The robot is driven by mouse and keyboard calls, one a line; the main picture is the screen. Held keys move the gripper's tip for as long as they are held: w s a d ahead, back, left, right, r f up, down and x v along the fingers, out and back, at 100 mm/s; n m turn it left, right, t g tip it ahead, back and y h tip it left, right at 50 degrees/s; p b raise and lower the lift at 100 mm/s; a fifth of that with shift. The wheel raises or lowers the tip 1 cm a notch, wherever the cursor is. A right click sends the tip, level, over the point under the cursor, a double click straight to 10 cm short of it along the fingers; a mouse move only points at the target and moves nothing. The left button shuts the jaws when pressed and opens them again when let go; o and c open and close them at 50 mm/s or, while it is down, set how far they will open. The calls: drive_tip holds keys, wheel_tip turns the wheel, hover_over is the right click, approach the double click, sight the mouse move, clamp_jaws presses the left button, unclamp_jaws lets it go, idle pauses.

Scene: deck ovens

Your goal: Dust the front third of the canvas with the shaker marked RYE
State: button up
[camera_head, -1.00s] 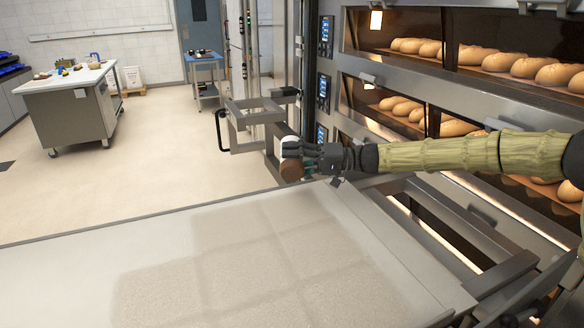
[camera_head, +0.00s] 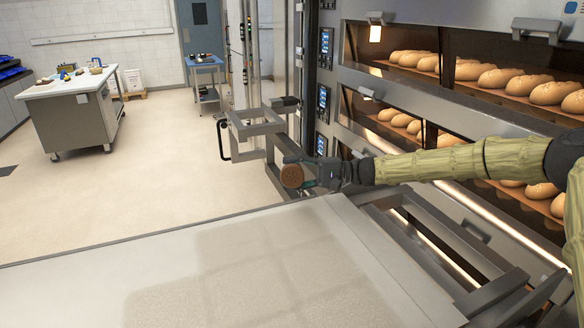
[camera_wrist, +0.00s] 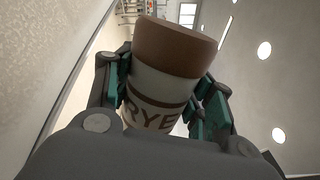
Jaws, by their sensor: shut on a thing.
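My gripper (camera_head: 305,174) is shut on the shaker marked RYE (camera_head: 292,176), above the far edge of the canvas. In the head view the shaker's brown, perforated cap faces the camera, so it is tilted well over. In the wrist view the shaker (camera_wrist: 165,75) shows a brown cap, a pale body and the letters RYE between my gripper's teal-padded fingers (camera_wrist: 160,105). The canvas (camera_head: 90,285) is a pale flat sheet in the foreground. A darker, speckled dusted area (camera_head: 270,265) in blocky patches covers much of its middle and right part.
Deck ovens with loaves (camera_head: 505,80) stand at the right, with metal rails (camera_head: 440,230) in front. A metal frame with a black handle (camera_head: 222,140) stands beyond the canvas. A steel worktable (camera_head: 75,115) and blue cart (camera_head: 205,80) stand farther back.

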sight(292, 166)
drive_tip(key=m+p, duration=0.1)
drive_tip(key=m, duration=0.1)
drive_tip(key=r+m+p, duration=0.1)
drive_tip(key=p, duration=0.1)
drive_tip(key=shift+s+r+m, duration=0.15)
drive_tip(key=shift+m, duration=0.25)
drive_tip(key=m+p, duration=0.1)
drive_tip(key=s+r+m+p, duration=0.1)
drive_tip(key=m+p, duration=0.1)
drive_tip(key=s+r+m+p, duration=0.1)
drive_tip(key=p, duration=0.1)
drive_tip(key=shift+m, duration=0.3)
drive_tip(key=m+p, duration=0.1)
drive_tip(key=s+r+m+p, duration=0.1)
drive_tip(key=m+p, duration=0.1)
drive_tip(key=r+m+p, duration=0.1)
drive_tip(key=p, duration=0.1)
drive_tip(key=shift+s, duration=0.35)
drive_tip(key=shift+s+r+m+p, duration=0.1)
drive_tip(key=shift+s+m+p, duration=0.2)
drive_tip(key=shift+m+p, duration=0.55)
drive_tip(key=shift+s+d+m, duration=0.1)
drive_tip(key=shift+m, duration=0.15)
